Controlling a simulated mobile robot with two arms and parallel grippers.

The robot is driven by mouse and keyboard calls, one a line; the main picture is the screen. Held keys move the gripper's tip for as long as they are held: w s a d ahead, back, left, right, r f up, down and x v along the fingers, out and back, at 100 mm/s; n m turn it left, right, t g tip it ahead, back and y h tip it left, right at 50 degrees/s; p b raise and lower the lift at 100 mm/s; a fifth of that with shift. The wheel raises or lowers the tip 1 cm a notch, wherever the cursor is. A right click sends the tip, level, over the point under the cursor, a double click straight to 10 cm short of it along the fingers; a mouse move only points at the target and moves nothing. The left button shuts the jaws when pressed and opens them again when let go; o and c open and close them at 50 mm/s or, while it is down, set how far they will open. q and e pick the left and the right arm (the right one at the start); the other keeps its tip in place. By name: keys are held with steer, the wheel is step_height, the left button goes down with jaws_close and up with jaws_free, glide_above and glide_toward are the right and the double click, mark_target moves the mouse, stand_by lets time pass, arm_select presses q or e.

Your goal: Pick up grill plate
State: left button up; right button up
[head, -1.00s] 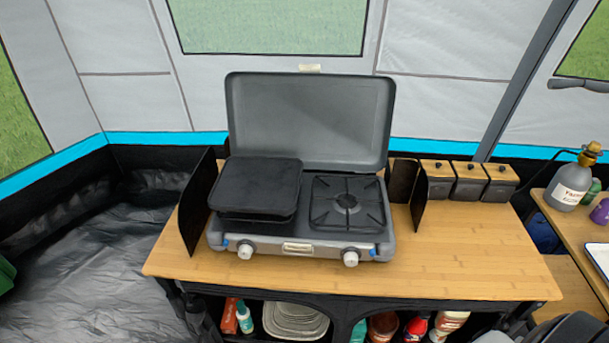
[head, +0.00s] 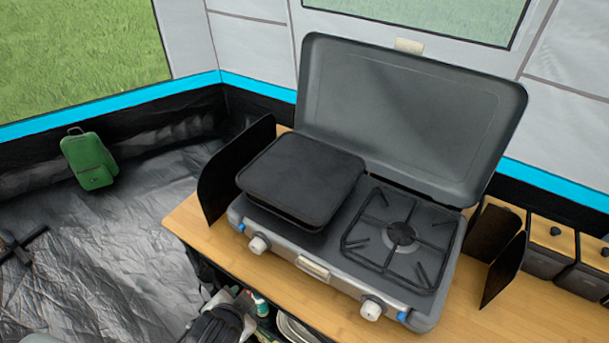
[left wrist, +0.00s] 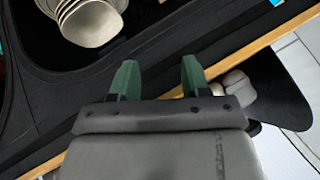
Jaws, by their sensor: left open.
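The black square grill plate (head: 304,176) lies flat on the left side of the grey camping stove (head: 330,253), over the left burner. My left gripper shows in the left wrist view (left wrist: 159,80) with its two green fingertips apart and nothing between them. It is beside the table's wooden edge, near the dark shelf below the tabletop, apart from the grill plate. In the head view a dark grey part of my left arm (head: 218,325) shows at the bottom edge, below the table front; the fingers are hidden there. My right gripper is not in view.
The stove's lid (head: 410,110) stands open behind the plate. A black wind panel (head: 235,170) stands left of the stove, another panel (head: 503,270) right. The right burner grate (head: 400,235) is bare. Stacked bowls (left wrist: 90,20) sit on the shelf. A green backpack (head: 90,160) is on the floor.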

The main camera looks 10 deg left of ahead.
arm_select(q)
step_height(320, 180, up, 3)
steer(key=m+t+h, duration=0.2)
steer(key=m+t, duration=0.8)
steer(key=m, duration=0.2)
glide_toward(280, 208)
steer(key=w, duration=0.5)
steer(key=w+p, duration=0.1)
steer(key=shift+w+d+r, duration=0.25)
steer(key=shift+d+r, duration=0.05)
steer(key=w+p, duration=0.1)
steer(key=w, duration=0.3)
steer(key=shift+w+a, duration=0.1)
steer(key=shift+w, duration=0.25)
steer(key=shift+w+f, duration=0.2)
steer(key=shift+w, duration=0.25)
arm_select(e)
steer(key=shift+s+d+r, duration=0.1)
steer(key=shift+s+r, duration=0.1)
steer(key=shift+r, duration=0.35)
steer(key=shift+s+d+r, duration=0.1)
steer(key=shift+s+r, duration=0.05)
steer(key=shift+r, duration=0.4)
arm_select(q)
steer(key=shift+s, duration=0.1)
